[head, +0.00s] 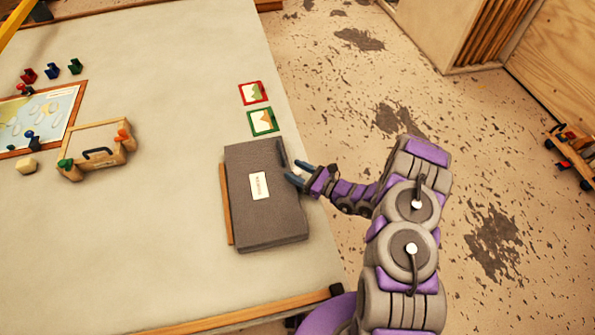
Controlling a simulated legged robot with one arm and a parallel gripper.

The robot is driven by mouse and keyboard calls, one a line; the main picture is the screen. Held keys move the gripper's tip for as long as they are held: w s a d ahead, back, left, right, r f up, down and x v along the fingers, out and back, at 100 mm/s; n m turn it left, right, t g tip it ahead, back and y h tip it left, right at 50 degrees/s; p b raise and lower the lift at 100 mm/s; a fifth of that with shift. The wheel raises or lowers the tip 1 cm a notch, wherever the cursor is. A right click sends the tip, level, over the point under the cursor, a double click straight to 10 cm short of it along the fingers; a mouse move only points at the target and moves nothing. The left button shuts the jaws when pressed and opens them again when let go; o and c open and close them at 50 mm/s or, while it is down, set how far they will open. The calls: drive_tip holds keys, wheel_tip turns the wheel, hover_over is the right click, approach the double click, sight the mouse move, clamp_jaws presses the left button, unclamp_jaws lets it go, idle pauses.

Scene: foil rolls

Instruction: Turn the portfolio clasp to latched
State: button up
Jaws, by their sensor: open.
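The portfolio (282,214) is a dark grey, flat case with a small white label, lying on the pale table near its right edge. A small dark bar, which looks like the clasp (281,152), sits at the case's upper right edge, slanted slightly. I cannot tell from this view whether it is latched. My gripper (294,171) is open at the case's right edge, just below and right of the bar. Its two blue-grey fingers point left. I see no clear contact with the bar, and nothing shows between the fingers.
A wooden strip (226,204) runs along the case's left side. Red-framed (254,93) and green-framed (263,122) cards lie above it. A wooden box with a handle (97,160) and a map board (40,115) are at left. The table (150,250) is clear between.

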drive_tip(key=shift+c, duration=0.2)
drive_tip(key=c, duration=0.9)
drive_tip(key=shift+n+g, duration=0.3)
drive_tip(key=shift+g, duration=0.2)
drive_tip(key=n+g+y, duration=0.1)
drive_tip(key=n+g, duration=0.1)
drive_tip(key=g, duration=0.1)
drive_tip(key=shift+d+n+g+y, duration=0.1)
drive_tip(key=shift+n+g+y, duration=0.2)
drive_tip(key=shift+g+y, duration=0.1)
drive_tip(key=n+g+b, duration=0.1)
drive_tip(key=n+g, duration=0.1)
drive_tip(key=g, duration=0.2)
drive_tip(key=shift+f+n, duration=0.15)
drive_tip(key=shift+n, duration=0.15)
drive_tip(key=n+g+b, duration=0.1)
drive_tip(key=n+g, duration=0.1)
drive_tip(key=g, duration=0.2)
drive_tip(key=shift+n, duration=0.4)
drive_tip(key=shift+n+g+h+b, duration=0.5)
drive_tip(key=shift+n+g+b, duration=0.35)
drive_tip(key=shift+g, duration=0.85)
